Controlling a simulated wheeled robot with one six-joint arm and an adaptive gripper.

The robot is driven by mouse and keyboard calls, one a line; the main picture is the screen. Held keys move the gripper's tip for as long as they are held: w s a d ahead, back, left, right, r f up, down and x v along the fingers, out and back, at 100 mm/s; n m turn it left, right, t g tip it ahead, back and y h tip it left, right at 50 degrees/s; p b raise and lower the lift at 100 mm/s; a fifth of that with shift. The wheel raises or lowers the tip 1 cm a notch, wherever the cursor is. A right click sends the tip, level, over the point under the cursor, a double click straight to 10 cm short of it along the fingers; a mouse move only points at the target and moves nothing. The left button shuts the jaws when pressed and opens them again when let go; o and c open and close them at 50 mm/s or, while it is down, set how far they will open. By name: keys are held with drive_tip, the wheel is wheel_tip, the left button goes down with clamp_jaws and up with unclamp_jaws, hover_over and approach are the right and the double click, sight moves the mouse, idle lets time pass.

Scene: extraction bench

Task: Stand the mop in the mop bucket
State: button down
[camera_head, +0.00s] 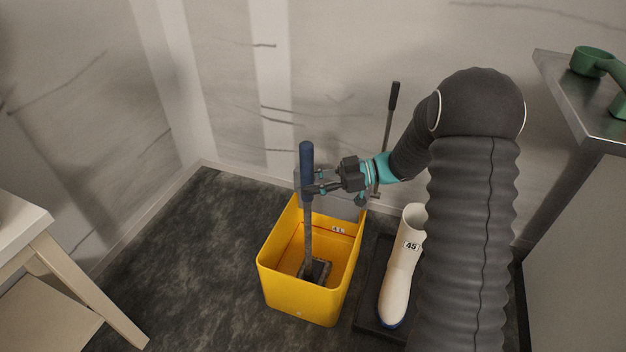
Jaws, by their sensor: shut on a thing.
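The yellow mop bucket (302,300) stands on the dark floor near the wall, with a grey wringer part at its back. The mop (307,230) is roughly upright, with a blue grip on top, a grey shaft and a dark head. Its head shows inside the bucket's opening; I cannot tell whether it touches the bottom. My arm reaches in from the right.
A white boot (402,270) marked 45 stands on a dark tray (367,322) right of the bucket. A dark-handled lever (391,110) rises behind the bucket. A pale table (30,228) is at left. A metal bench (575,105) with green items (592,61) is at right.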

idle(0.3)
drive_tip(key=c, duration=0.7)
unclamp_jaws()
drive_tip(key=shift+c, duration=0.2)
drive_tip(key=shift+f, duration=0.1)
drive_tip(key=shift+c, duration=0.7)
drive_tip(key=s+p+v, duration=0.1)
drive_tip(key=p+v, duration=0.3)
drive_tip(key=v, duration=0.6)
drive_tip(key=shift+w, duration=0.45)
